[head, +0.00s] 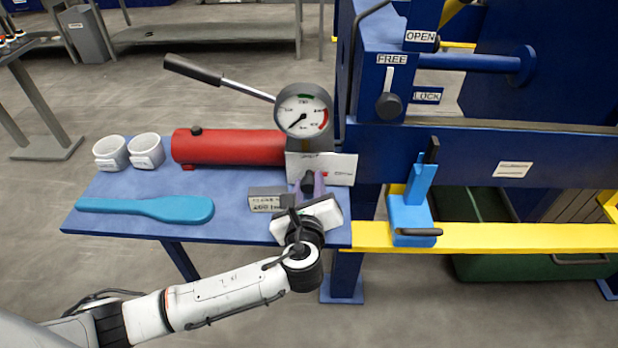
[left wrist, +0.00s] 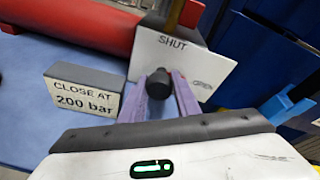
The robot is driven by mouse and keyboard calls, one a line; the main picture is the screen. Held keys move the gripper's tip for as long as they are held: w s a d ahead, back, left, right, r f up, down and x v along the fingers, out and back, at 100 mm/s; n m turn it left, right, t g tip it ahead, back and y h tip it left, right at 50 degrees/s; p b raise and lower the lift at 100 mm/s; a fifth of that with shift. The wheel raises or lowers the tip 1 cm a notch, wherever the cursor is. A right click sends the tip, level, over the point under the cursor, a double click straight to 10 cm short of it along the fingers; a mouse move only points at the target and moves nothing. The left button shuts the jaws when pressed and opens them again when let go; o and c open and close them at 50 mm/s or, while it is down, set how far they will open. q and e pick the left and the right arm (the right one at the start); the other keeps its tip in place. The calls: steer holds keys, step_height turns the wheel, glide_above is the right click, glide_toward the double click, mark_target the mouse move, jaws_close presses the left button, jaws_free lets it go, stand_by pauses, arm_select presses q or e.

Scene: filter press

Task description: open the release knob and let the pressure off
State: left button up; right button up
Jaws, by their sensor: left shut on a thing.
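The release knob is a small dark knob on the front of the pump's white plate (head: 335,170). In the left wrist view the knob (left wrist: 158,84) sits between the two purple fingers of my left gripper (left wrist: 160,92), which is shut on it. The plate (left wrist: 185,62) reads SHUT at its upper part and OPEN at its right. How far the knob is turned I cannot tell. In the head view my left gripper (head: 307,186) reaches up to the plate from below. The pressure gauge (head: 303,110) above has its needle pointing to the lower left. My right gripper is out of view.
A red cylinder (head: 228,148) with a pump lever (head: 192,70) lies behind. A sign reading CLOSE AT 200 bar (left wrist: 85,92) stands left of the knob. Two white cups (head: 147,151), a blue paddle (head: 150,207) and the blue press frame (head: 450,150) are around.

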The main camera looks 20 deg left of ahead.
arm_select(q)
steer(key=shift+f, duration=0.1)
steer(key=o, duration=0.7)
steer(key=shift+o, duration=0.2)
steer(key=shift+s, duration=0.1)
steer(key=shift+s+d, duration=0.1)
steer(key=shift+s, duration=0.2)
steer(key=v, duration=0.9)
steer(key=shift+s+r, duration=0.25)
steer(key=shift+s, duration=0.05)
